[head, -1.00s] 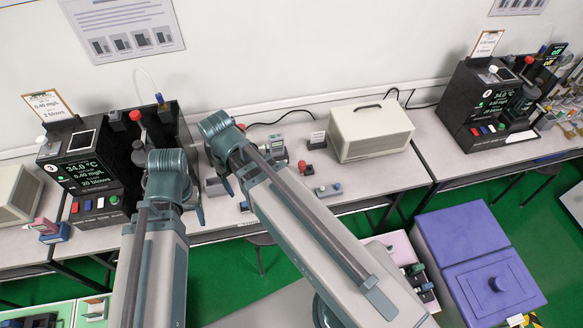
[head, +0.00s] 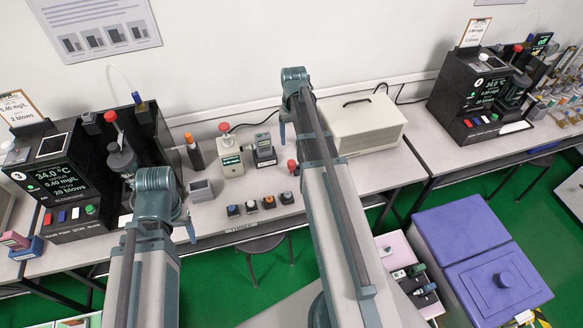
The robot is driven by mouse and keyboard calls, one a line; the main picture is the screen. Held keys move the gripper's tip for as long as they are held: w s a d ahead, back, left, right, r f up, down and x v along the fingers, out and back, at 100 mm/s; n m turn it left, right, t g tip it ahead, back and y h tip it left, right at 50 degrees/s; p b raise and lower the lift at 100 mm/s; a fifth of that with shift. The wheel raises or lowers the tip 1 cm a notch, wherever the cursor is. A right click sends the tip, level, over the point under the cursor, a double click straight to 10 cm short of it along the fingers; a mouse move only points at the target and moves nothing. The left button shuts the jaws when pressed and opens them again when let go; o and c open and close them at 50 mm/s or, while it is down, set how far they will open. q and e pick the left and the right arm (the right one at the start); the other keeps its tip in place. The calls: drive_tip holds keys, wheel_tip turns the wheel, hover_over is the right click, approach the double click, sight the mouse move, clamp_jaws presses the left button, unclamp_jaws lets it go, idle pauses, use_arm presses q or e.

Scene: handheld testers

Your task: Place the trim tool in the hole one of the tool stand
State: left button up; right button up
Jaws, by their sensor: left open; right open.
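An upright orange-and-black handled piece (head: 194,152), possibly the trim tool, stands on the bench beside the black tester. A small grey block (head: 201,190) stands in front of it; I cannot tell if this is the tool stand, and no numbered hole is readable. Several small dark blocks with coloured tops (head: 251,207) stand in a row at the bench's front edge. My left gripper (head: 190,229) is mostly hidden behind its own wrist, left of that row, with nothing visible in it. My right gripper (head: 283,131) is open, mostly hidden by its arm, near the grey handheld tester.
A cream handheld tester (head: 229,158) and a dark grey one (head: 264,151) stand mid-bench. A black station (head: 62,180) stands left, a beige case (head: 361,124) right. A red button (head: 292,166) is by my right arm. A purple bin (head: 480,255) stands on the floor.

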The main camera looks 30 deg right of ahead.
sight(292, 162)
wheel_tip(292, 162, down, 8)
drive_tip(key=b, duration=0.8)
drive_tip(key=shift+f, duration=0.15)
drive_tip(key=f+b, duration=0.5)
drive_tip(key=shift+a+f, duration=0.15)
drive_tip(key=shift+a, duration=0.25)
clamp_jaws()
